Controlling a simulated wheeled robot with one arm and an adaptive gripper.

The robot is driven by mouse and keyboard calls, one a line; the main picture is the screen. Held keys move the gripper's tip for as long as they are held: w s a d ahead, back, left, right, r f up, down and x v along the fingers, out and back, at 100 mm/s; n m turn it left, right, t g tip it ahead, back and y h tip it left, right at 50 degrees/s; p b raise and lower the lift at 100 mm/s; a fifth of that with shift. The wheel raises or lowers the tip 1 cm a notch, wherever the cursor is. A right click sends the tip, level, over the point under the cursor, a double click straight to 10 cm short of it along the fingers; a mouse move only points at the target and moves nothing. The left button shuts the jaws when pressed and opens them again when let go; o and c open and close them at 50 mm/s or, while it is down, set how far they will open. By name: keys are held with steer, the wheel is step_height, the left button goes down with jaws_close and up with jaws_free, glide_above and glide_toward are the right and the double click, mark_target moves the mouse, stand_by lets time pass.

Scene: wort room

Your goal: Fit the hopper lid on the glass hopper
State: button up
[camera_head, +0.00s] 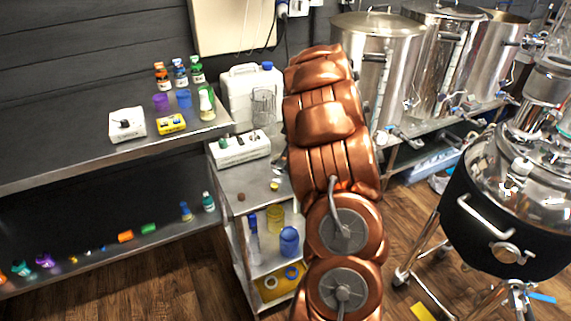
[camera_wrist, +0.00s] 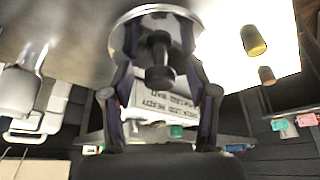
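A round lid-like disc (camera_wrist: 118,38) with a bright rim and a black knob (camera_wrist: 159,72) fills the upper middle of the wrist view. My gripper (camera_wrist: 160,45) has one finger on each side of the knob. Whether the fingers press on the knob or the disc is lifted cannot be told. A clear glass vessel (camera_head: 263,105), which may be the hopper, stands by the white jug in the head view. A clear, shiny vessel also shows at the wrist view's left edge (camera_wrist: 20,88). My copper arm hides my gripper and the disc in the head view.
A white device (camera_head: 240,148) sits on the steel cart (camera_head: 250,180); its upside-down label (camera_wrist: 160,98) shows between my fingers. A yellow piece (camera_wrist: 254,41) and a brown piece (camera_wrist: 266,75) lie nearby. Shelves with bottles are left; steel kettles (camera_head: 375,65) stand behind.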

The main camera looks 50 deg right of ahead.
jaws_close()
stand_by(0.5)
